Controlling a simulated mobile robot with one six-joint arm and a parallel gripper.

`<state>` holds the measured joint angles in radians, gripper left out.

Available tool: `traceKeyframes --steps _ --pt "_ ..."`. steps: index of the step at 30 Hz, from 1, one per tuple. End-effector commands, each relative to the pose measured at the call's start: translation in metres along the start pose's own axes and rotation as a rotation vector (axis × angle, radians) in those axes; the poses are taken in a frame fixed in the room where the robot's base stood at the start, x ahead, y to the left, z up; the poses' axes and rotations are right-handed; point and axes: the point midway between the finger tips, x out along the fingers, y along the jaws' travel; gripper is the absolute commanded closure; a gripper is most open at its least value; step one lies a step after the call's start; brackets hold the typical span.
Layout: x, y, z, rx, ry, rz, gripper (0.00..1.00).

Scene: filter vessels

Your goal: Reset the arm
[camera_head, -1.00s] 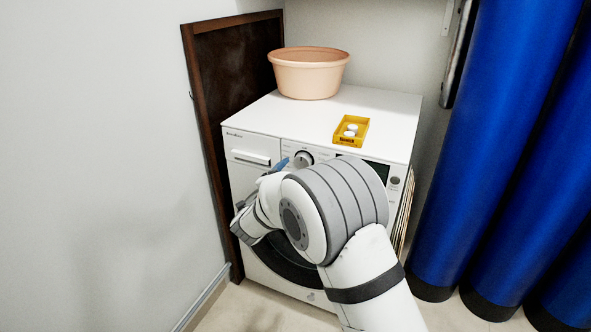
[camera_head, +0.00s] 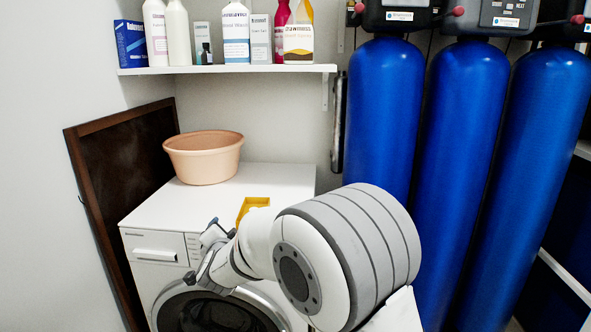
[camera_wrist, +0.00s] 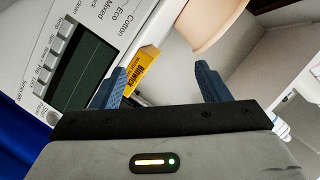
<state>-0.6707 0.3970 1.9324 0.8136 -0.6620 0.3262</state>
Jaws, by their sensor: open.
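My gripper (camera_head: 205,255) is in front of the washing machine (camera_head: 150,212), near its upper front panel, at the end of my bent arm. In the wrist view its two blue fingers (camera_wrist: 160,85) stand wide apart with nothing held between them. The washer's display and buttons show at the left of that view.
A peach basin (camera_head: 203,160) stands at the back of the washer top. A white shelf (camera_head: 230,69) above holds several bottles and boxes. Tall blue filter vessels (camera_head: 455,140) stand to the right, and a dark framed panel (camera_head: 125,170) leans at the left wall.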

Motion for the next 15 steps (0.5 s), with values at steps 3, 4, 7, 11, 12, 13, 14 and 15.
traceKeyframes --steps 3,4,7,11,12,13,14,15 --pt "-0.038 -0.006 -0.068 -0.107 -0.140 0.038 0.31" --pt "-0.048 -0.003 -0.080 -0.138 -0.177 0.050 0.31" --pt "-0.089 0.010 -0.118 -0.241 -0.298 0.100 0.31" --pt "-0.155 0.036 -0.159 -0.373 -0.456 0.189 0.31" --pt "-0.178 0.046 -0.171 -0.412 -0.505 0.222 0.31" --pt "-0.196 0.054 -0.178 -0.442 -0.542 0.248 0.31" --pt "-0.215 0.062 -0.186 -0.470 -0.579 0.277 0.31" --pt "-0.240 0.073 -0.195 -0.505 -0.628 0.318 0.31"
